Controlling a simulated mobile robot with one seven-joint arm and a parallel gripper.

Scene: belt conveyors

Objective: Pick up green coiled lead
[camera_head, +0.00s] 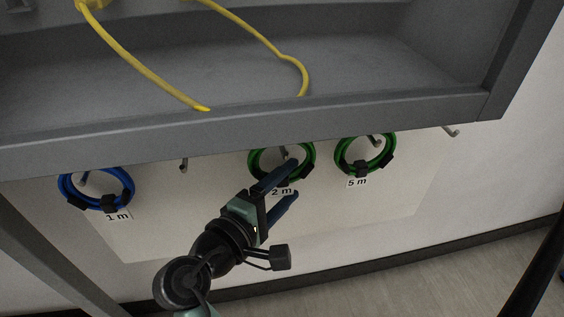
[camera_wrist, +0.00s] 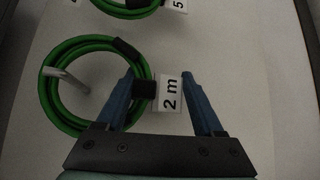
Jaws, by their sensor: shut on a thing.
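A green coiled lead (camera_head: 253,162) with a "2 m" label hangs on a hook under the grey shelf. It shows large in the wrist view (camera_wrist: 48,102), with the hook passing through its loop. My gripper (camera_head: 289,181) is at the lower right of this coil. In the wrist view my gripper (camera_wrist: 160,86) has its blue fingers on either side of the coil's black tie and the label, shut on the lead. A second green coiled lead (camera_head: 340,160), labelled "5 m", hangs to the right.
A blue coiled lead (camera_head: 64,190) labelled "1 m" hangs at the left. An empty hook (camera_head: 184,164) lies between, and another (camera_head: 451,131) is at far right. The grey shelf (camera_head: 400,108) overhangs the coils, with a yellow lead (camera_head: 150,75) on it.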

